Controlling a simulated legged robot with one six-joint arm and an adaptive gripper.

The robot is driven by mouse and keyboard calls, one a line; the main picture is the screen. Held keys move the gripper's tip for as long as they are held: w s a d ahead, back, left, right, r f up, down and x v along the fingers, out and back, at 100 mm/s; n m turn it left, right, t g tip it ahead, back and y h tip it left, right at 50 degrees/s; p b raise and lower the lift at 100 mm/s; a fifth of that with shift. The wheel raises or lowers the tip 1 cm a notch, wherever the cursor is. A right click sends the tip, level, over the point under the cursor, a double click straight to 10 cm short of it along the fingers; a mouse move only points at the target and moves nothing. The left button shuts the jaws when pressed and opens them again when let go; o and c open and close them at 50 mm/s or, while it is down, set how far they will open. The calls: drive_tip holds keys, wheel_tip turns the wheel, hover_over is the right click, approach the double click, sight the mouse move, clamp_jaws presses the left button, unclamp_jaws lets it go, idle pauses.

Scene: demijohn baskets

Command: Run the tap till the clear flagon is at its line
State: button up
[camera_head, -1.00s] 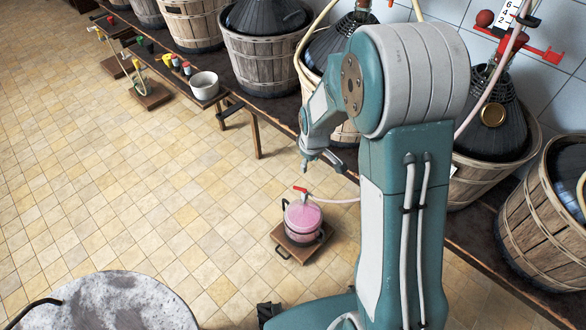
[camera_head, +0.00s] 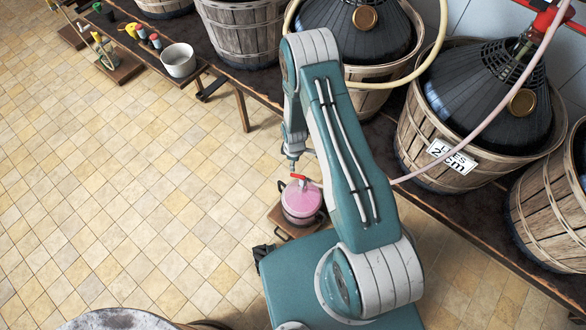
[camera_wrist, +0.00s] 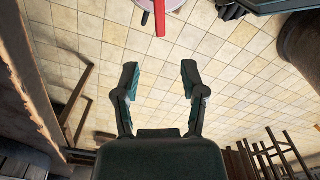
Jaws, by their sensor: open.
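The clear flagon (camera_head: 300,208), looking pink, stands on a small wooden stand (camera_head: 283,229) on the floor. A tap with a red handle (camera_head: 299,177) sits at its top. I cannot make out a fill line or the liquid level. The handle also shows at the top edge of the wrist view (camera_wrist: 160,16), above part of the flagon's pale top. My gripper (camera_head: 292,161) is just above the tap in the head view. In the wrist view my gripper (camera_wrist: 160,76) is open and empty, its fingers apart, with the handle beyond the fingertips.
A dark bench (camera_head: 253,88) with demijohns in wooden baskets runs along the wall. A basket (camera_head: 430,165) carries a "LEES 2 cm" label. A pale hose (camera_head: 500,108) runs down toward the tap. A white pot (camera_head: 179,61) stands at left. Tiled floor (camera_head: 130,200) is open at left.

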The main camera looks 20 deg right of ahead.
sight(294, 174)
wheel_tip(294, 174, down, 9)
drive_tip(key=shift+f, duration=0.2)
idle(0.3)
clamp_jaws()
